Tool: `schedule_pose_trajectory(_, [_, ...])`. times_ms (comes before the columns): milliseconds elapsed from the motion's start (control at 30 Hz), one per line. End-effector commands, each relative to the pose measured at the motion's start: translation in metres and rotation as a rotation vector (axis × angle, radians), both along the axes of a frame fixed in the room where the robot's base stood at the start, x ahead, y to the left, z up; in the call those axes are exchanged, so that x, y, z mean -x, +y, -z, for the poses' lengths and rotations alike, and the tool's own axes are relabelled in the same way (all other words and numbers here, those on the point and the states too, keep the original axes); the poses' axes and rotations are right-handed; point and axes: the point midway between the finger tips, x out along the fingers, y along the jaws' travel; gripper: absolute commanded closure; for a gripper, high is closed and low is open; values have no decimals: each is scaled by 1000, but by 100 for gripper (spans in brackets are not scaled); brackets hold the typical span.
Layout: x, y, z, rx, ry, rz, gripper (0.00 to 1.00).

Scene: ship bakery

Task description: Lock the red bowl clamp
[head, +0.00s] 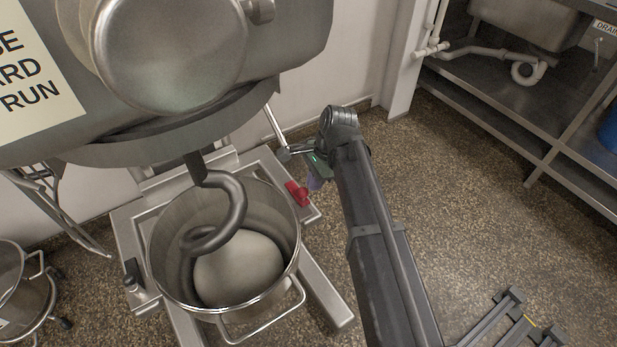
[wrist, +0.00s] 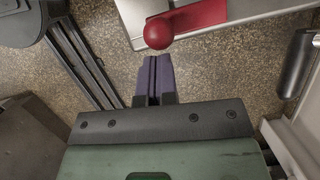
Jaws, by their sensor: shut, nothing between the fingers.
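The red bowl clamp (head: 298,193) sits on the right side of the mixer's cradle frame, beside the steel bowl (head: 222,312). In the wrist view the clamp's red lever (wrist: 203,16) ends in a round red knob (wrist: 159,32) at the top. My gripper (head: 314,183) is close to the clamp, on its right in the head view. In the wrist view its purple fingers (wrist: 154,72) are together and point at the knob, with a small gap showing in the picture. Nothing is between them. Whether the clamp is locked I cannot tell.
The dough hook (head: 232,205) hangs into the bowl above pale dough (head: 240,270). The mixer head (head: 190,60) overhangs it. A dark handle (head: 130,272) is on the cradle's left. A steel sink shelf (head: 490,110) stands at the right. Speckled floor between is open.

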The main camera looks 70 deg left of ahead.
Motion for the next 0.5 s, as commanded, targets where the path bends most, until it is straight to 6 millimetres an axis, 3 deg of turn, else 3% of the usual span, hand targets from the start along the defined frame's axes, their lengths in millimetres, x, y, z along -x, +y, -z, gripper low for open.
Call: schedule_pose_trajectory(500, [-7, -6, 0, 0, 0, 14, 100])
